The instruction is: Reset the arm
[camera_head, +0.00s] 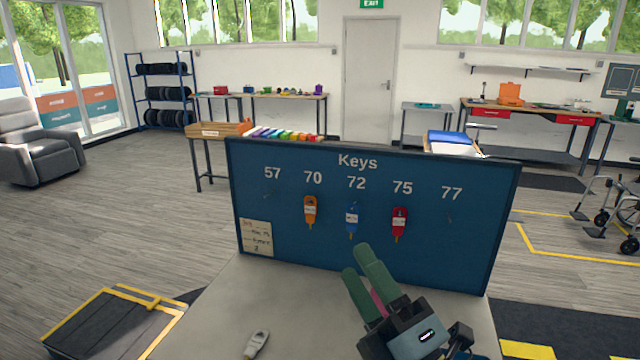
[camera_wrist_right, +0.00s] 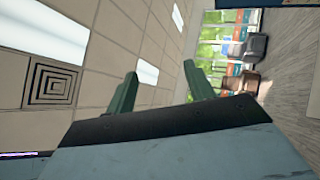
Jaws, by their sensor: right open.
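My right gripper (camera_head: 356,259) is raised in front of the lower middle of the blue key board (camera_head: 300,245). Its green fingers are apart, and the right wrist view shows the gap between them (camera_wrist_right: 160,78) empty. A pink thing (camera_head: 379,302) shows partly behind the fingers; I cannot tell what it is. On the board an orange key tag (camera_head: 310,212) hangs under 70, a blue one (camera_head: 352,219) under 72 and a red one (camera_head: 399,224) under 75. The hooks under 57 and 77 are bare. My left gripper is out of view.
A pale key tag (camera_head: 257,344) lies on the grey tabletop (camera_head: 215,310) before the board. A note (camera_head: 257,238) is on the board's lower left. A black platform with yellow edges (camera_head: 105,325) is on the floor at left. A wheelchair (camera_head: 610,215) stands at right.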

